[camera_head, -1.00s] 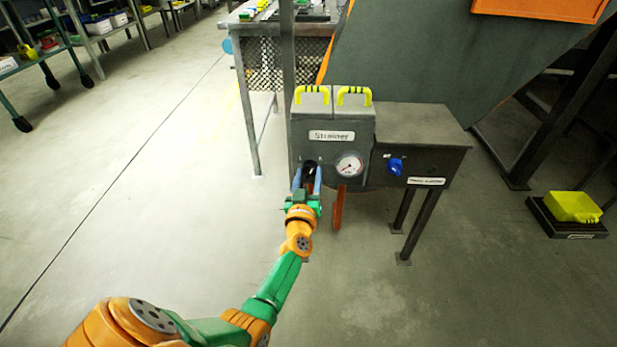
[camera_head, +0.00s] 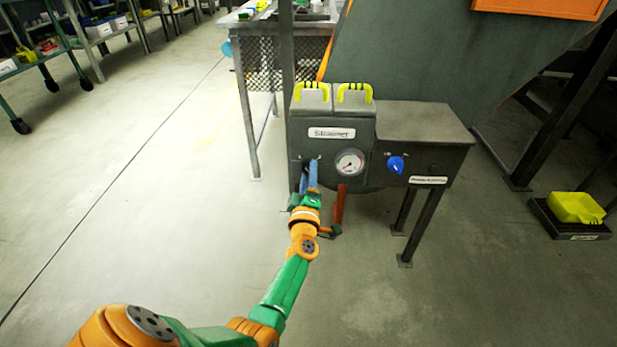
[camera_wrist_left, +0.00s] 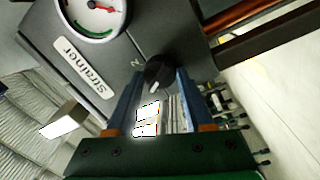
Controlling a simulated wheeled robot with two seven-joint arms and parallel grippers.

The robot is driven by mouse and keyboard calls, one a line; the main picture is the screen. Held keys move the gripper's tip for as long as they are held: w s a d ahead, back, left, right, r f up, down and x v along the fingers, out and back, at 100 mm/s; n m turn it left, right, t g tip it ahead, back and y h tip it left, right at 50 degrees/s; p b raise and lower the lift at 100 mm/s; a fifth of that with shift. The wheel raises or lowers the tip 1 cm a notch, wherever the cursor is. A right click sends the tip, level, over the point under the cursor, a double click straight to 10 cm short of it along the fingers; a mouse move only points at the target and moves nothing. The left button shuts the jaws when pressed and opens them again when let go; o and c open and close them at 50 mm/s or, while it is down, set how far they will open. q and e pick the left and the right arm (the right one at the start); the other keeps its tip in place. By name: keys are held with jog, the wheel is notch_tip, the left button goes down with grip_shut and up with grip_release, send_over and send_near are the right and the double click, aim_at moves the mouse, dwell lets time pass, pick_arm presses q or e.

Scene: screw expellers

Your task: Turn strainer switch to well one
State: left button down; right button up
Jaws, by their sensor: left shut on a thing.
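The grey strainer box (camera_head: 331,110), labelled "Strainer", has two yellow handles on top and a round gauge (camera_head: 350,162) on its front. The strainer switch is a black knob (camera_wrist_left: 156,75) left of the gauge; in the head view my fingers mostly hide it. My left gripper (camera_head: 311,167) is at the box front. In the left wrist view its two blue fingers (camera_wrist_left: 157,82) are on either side of the knob, shut on it. A small white mark, hard to read, shows beside the knob. My right gripper is not in view.
A lower grey box (camera_head: 425,130) with a blue knob (camera_head: 396,164) adjoins on the right. A table with mesh (camera_head: 262,55) stands behind left. A yellow container (camera_head: 575,207) sits on a dark base at the right.

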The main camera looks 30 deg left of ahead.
pick_arm(q)
jog(key=shift+f+n, duration=0.1)
jog(key=shift+n, duration=1.3)
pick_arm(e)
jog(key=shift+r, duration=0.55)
pick_arm(q)
jog(key=shift+y, duration=0.3)
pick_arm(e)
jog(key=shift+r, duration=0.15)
pick_arm(q)
jog(key=shift+c, duration=1.4)
grip_release()
jog(key=p+v, duration=0.1)
jog(key=v, duration=0.6)
jog(key=shift+p, duration=0.4)
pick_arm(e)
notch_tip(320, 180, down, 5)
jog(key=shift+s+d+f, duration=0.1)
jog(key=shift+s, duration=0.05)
pick_arm(q)
jog(key=shift+d, duration=0.15)
